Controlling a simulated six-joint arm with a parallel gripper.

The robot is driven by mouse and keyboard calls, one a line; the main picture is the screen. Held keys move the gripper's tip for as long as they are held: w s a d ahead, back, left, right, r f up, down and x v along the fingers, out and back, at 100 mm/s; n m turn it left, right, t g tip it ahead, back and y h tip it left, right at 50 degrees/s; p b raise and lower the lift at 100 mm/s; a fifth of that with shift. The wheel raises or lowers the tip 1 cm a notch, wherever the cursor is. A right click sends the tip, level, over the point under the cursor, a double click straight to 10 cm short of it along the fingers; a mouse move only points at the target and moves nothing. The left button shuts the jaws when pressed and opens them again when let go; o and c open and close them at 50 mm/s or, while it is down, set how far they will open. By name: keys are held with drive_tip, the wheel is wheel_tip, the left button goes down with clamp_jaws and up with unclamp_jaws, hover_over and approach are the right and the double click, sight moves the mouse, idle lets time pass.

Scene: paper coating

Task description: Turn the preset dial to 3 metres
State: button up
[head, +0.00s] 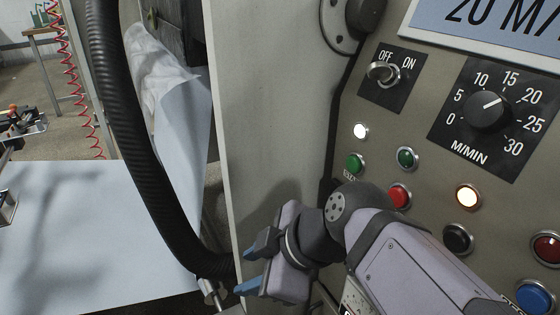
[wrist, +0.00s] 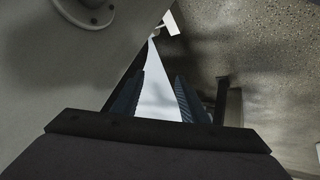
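No dial marked in metres is clearly readable in the head view. A pale plate with dark marks (head: 353,299) shows at the bottom, mostly hidden behind my arm; I cannot tell whether it is the preset dial. The black M/MIN dial (head: 488,108), marked 0 to 30, is at upper right, its white line pointing up and right, between 15 and 20. My gripper (head: 249,268) is at the bottom centre, left of the control panel, pointing left, with its blue fingers apart and empty. The wrist view shows both fingers (wrist: 158,100) with a gap between them.
The panel (head: 440,145) has an OFF/ON switch (head: 383,72) and several buttons and lamps. A thick black hose (head: 128,115) hangs left of the grey machine wall (head: 268,100). A pale blue sheet (head: 80,230) lies at lower left.

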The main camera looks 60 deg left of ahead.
drive_tip(key=w+r+y+b, duration=0.1)
drive_tip(key=r+y, duration=0.2)
drive_tip(key=r, duration=0.6)
drive_tip(key=w+r+t+y+b, duration=0.1)
drive_tip(key=r+y, duration=0.3)
drive_tip(key=r, duration=0.5)
drive_tip(key=w+r+n+y+b, duration=0.1)
drive_tip(key=w+r+y+b, duration=0.1)
drive_tip(key=r, duration=0.7)
drive_tip(key=shift+w+d+y+b, duration=0.15)
drive_tip(key=shift+w+y+b, duration=0.15)
drive_tip(key=shift+w+y, duration=0.45)
drive_tip(key=shift+s, duration=0.15)
